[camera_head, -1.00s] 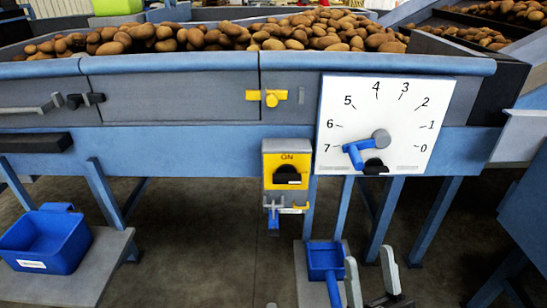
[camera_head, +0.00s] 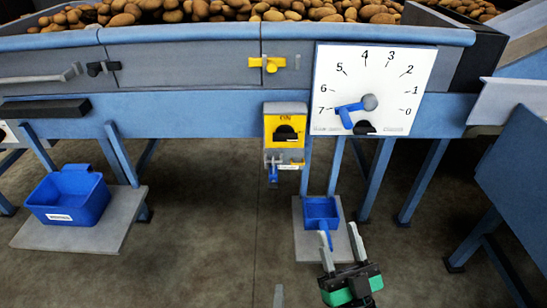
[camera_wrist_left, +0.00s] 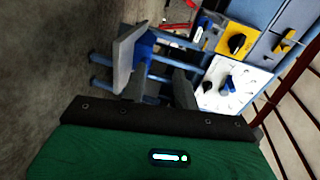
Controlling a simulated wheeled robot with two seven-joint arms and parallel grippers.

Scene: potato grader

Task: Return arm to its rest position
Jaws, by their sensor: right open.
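My right gripper (camera_head: 341,246) is at the lower middle of the head view, its two grey fingers spread apart and empty. Its fingertips point toward the shelf with the blue scoop, and its green and black body shows below. My left gripper (camera_head: 279,295) shows only as a grey fingertip at the bottom edge of the head view. In the left wrist view, the left gripper (camera_wrist_left: 160,88) has two dark fingers apart with nothing seen held between them. The rest of both arms is out of view.
The grader's white dial (camera_head: 395,75) has its blue pointer (camera_head: 347,114) near 7. A yellow ON switch (camera_head: 286,122) hangs beside it. A small shelf holds a blue scoop (camera_head: 321,211); another holds a blue bin (camera_head: 68,198). A blue panel (camera_head: 515,190) stands right. Floor between is clear.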

